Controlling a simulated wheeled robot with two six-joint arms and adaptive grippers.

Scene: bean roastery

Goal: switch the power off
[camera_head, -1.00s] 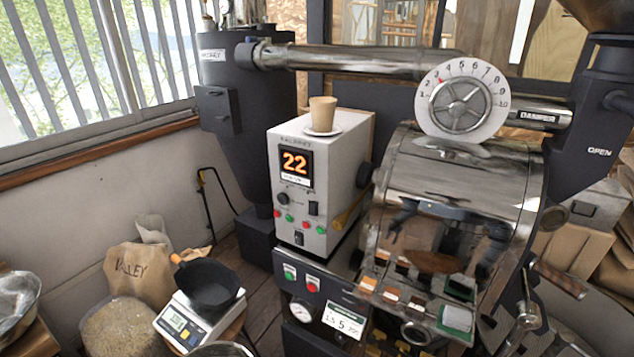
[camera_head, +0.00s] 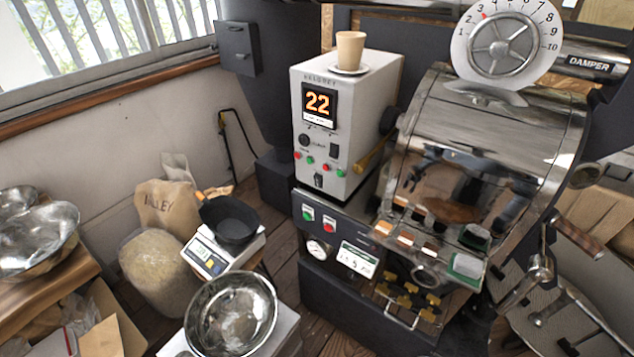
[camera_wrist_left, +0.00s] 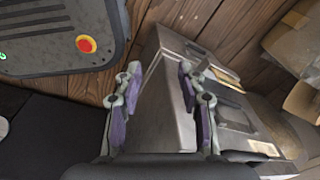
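A pale grey control box (camera_head: 369,122) stands left of the roaster drum in the head view. Its lit display (camera_head: 319,104) reads 22. I cannot tell from the labels which one is the power switch. My left gripper (camera_wrist_left: 160,72) shows in the left wrist view, open and empty, fingers with purple pads apart. It is over the floor and a metal cabinet. Neither gripper shows in the head view.
A beige cup (camera_head: 350,48) on a saucer stands on the control box. The shiny roaster drum (camera_head: 490,125) is on the right. A scale (camera_head: 205,256) with a black pan (camera_head: 232,222), a bean sack (camera_head: 158,275) and a steel bowl (camera_head: 232,312) stand at lower left.

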